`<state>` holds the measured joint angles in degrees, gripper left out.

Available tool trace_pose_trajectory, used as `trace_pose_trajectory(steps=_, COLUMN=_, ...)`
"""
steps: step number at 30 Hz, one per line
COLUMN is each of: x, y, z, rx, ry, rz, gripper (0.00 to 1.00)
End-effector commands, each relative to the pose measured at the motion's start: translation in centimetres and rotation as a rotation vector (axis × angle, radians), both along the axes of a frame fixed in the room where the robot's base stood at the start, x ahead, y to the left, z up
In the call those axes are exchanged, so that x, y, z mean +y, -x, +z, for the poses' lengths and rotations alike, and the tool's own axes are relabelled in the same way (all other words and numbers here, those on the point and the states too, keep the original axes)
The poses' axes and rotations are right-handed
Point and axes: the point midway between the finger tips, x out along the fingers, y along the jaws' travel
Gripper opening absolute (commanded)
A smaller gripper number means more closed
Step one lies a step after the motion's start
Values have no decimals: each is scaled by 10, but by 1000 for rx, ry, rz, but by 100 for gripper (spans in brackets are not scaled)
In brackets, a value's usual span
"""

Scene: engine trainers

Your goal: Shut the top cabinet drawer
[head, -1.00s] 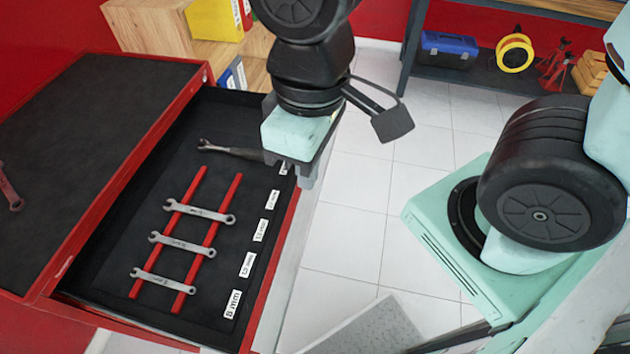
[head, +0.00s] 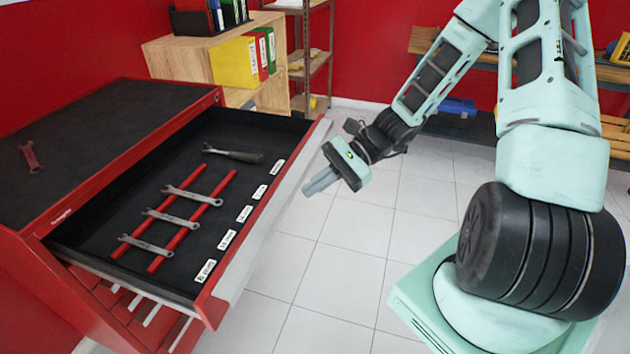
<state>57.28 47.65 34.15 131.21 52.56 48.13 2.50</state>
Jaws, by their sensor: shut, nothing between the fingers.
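The top drawer (head: 251,240) of the red cabinet (head: 120,119) stands pulled out to the right. Its pale front edge faces my arm. Inside on its black liner lie several wrenches (head: 171,218) across two red strips, a dark-handled tool (head: 232,154) and a row of white size labels (head: 244,213). My gripper (head: 318,183) is shut and empty. It hangs just to the right of the drawer front, pointing left toward it, with what looks like a small gap. Whether its fingertips are level with the drawer front I cannot tell.
A wooden shelf (head: 180,59) with yellow, red and green binders stands behind. Lower drawers (head: 140,310) appear shut. White floor tiles (head: 330,265) are clear right of the drawer. A workbench (head: 480,122) stands at the back right.

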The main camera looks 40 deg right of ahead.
Motion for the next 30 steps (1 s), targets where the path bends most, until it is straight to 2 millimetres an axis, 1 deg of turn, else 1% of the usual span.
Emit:
trace_pose_trajectory(steps=1, x=-18, y=-7, z=-12, rx=19, ry=-53, rz=-91, gripper=0)
trace_pose_trajectory(steps=2, x=-28, y=-10, z=-15, rx=28, ry=-84, rz=-144, gripper=0)
trace_pose_trajectory(steps=5, x=-66, y=-22, z=-29, rx=54, ry=-199, rz=-331, gripper=0)
trace_pose_trajectory(steps=6, x=-84, y=-26, z=-35, rx=62, ry=-250, rz=-411, gripper=0)
trace_pose_trajectory(steps=9, x=-127, y=-31, z=-47, rx=71, ry=-368, rz=-591, gripper=0)
trace_pose_trajectory(steps=12, x=-162, y=-31, z=-55, rx=71, ry=-459, rz=-725, gripper=0)
trace_pose_trajectory(steps=15, x=-183, y=-30, z=-59, rx=68, ry=-515, rz=-806, gripper=0)
trace_pose_trajectory(steps=18, x=-192, y=-30, z=-60, rx=66, ry=-541, rz=-841, gripper=0)
trace_pose_trajectory(steps=20, x=-191, y=-33, z=-60, rx=65, ry=-544, rz=-845, gripper=0)
trace_pose_trajectory(steps=25, x=-177, y=-51, z=-59, rx=67, ry=-544, rz=-841, gripper=0)
trace_pose_trajectory(steps=30, x=-156, y=-79, z=-59, rx=68, ry=-545, rz=-840, gripper=0)
